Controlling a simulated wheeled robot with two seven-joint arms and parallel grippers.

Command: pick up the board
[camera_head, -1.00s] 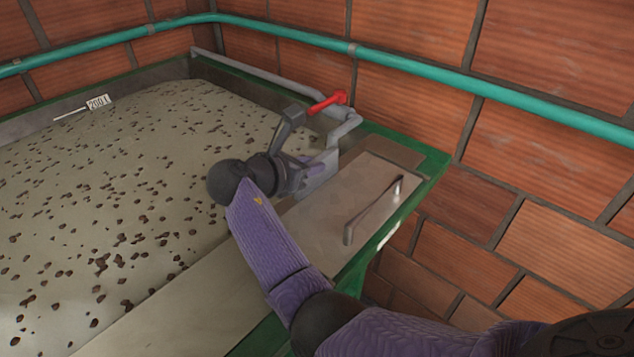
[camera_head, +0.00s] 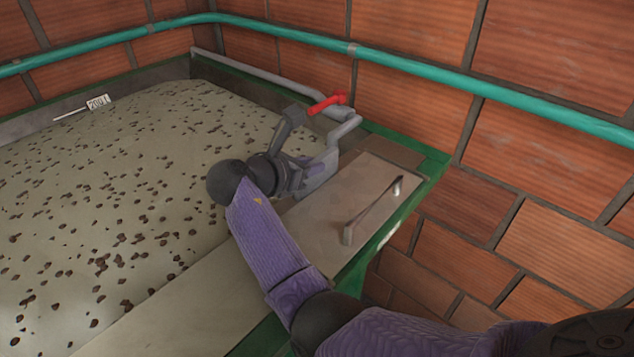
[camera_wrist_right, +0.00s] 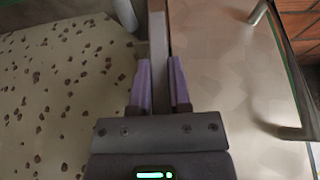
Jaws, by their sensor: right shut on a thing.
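My right gripper (camera_head: 303,176) is at the near-right edge of the wet tank, beside the flat panel with a handle. In the right wrist view its two purple fingers (camera_wrist_right: 160,88) are closed on a thin grey upright strip, which I take to be the board (camera_wrist_right: 158,35). In the head view a grey piece (camera_head: 322,172) shows at the fingertips, partly hidden by the gripper. I cannot make out its lower part. My left gripper is not in view.
A tank of grey liquid with dark bits (camera_head: 120,190) fills the left. A flat panel (camera_head: 325,215) with a metal handle (camera_head: 370,210) lies to the right of the gripper. A grey pipe with a red lever (camera_head: 326,104) is just beyond. Brick walls and a teal pipe (camera_head: 400,65) stand behind.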

